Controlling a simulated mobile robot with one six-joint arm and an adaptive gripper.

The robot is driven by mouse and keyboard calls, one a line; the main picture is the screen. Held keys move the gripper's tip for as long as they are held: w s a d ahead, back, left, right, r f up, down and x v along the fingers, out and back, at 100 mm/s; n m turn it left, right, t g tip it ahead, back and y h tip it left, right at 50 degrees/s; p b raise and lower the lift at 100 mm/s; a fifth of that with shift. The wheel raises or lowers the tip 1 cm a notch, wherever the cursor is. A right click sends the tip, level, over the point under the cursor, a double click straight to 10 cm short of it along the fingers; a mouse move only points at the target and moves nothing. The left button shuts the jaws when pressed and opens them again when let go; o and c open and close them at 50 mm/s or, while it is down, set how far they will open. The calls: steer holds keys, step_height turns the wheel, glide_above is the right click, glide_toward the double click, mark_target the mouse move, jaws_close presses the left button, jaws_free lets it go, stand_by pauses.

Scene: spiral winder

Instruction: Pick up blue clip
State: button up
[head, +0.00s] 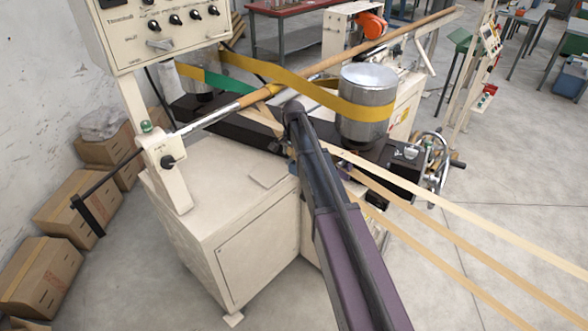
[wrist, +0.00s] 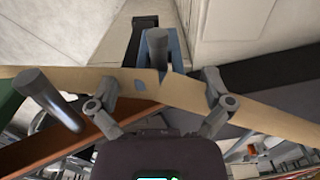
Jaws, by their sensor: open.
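In the wrist view, a blue piece (wrist: 175,48), which looks like the blue clip, shows beside and partly behind an upright grey post (wrist: 157,50). It is ahead of my gripper (wrist: 159,82), and its lower part is hidden by a tan strip (wrist: 240,108). My gripper is open, with one finger at the left and one at the right, and nothing is seen held between them. Smaller blue patches show at the strip between the fingers; I cannot tell if they belong to the clip. In the head view my arm hides the gripper, and the clip cannot be made out.
The cream winder cabinet (head: 255,235) stands below my arm. A metal drum (head: 368,85) with a yellow belt (head: 340,103) is right of the arm. Tan strips (head: 450,205) run to the lower right. A second grey post (wrist: 48,98) stands near the left finger.

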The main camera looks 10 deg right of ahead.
mark_target(293, 164)
steer(key=shift+f+b, duration=1.3)
steer(key=shift+f, duration=0.3)
steer(key=c, duration=1.2)
